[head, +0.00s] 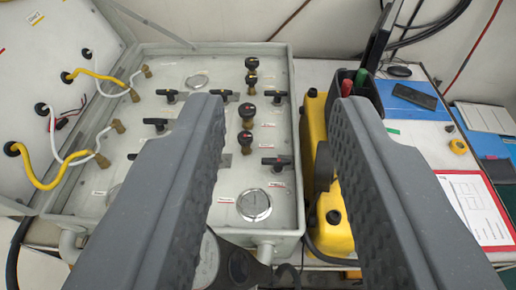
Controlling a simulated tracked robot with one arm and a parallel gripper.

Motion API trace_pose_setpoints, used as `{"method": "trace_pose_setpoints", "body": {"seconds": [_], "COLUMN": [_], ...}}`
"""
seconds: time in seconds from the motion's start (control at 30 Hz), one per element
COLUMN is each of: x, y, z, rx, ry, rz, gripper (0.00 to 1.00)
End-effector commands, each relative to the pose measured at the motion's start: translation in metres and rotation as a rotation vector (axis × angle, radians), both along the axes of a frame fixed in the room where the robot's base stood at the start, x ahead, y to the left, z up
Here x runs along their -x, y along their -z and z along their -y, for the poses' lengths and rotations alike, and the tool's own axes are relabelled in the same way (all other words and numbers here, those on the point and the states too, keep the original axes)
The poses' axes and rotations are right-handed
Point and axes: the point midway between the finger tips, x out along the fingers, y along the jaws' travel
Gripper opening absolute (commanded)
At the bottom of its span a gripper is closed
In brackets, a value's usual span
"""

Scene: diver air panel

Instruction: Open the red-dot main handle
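The air panel (180,68) is a pale open case with several black T-shaped handles and round black knobs on brass stems. A black handle (277,161) at the panel's right side, on a brass stem, seems to carry a small red mark. Another black handle (276,94) sits higher on the same side. A knob (246,138) left of the lower handle also shows a reddish spot, so I cannot tell surely which is the red-dot main handle. My gripper (280,108) is open and empty, its grey fingers spread above the panel's right part and the yellow case. The left finger hides part of the panel.
A yellow case (318,120) stands against the panel's right edge. A black holder (357,90) with red and green items is beside it. Yellow and white hoses (98,75) run from the raised lid at left. A round gauge (254,205) sits at the panel's front.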

Motion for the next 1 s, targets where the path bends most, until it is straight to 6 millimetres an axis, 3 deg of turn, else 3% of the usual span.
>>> {"method": "trace_pose_setpoints", "body": {"seconds": [0.17,0.47,0.7,1.0], "x": [-0.012,-0.084,-0.14,-0.195], "y": [-0.002,0.01,0.034,0.072], "z": [-0.001,-0.003,-0.01,-0.022], "rx": [-0.023,-0.18,-0.315,-0.457], "ry": [0.01,0.113,0.258,0.495], "rz": [-0.029,-0.239,-0.416,-0.589], "gripper": [0.33,0.33,0.33,0.33]}}
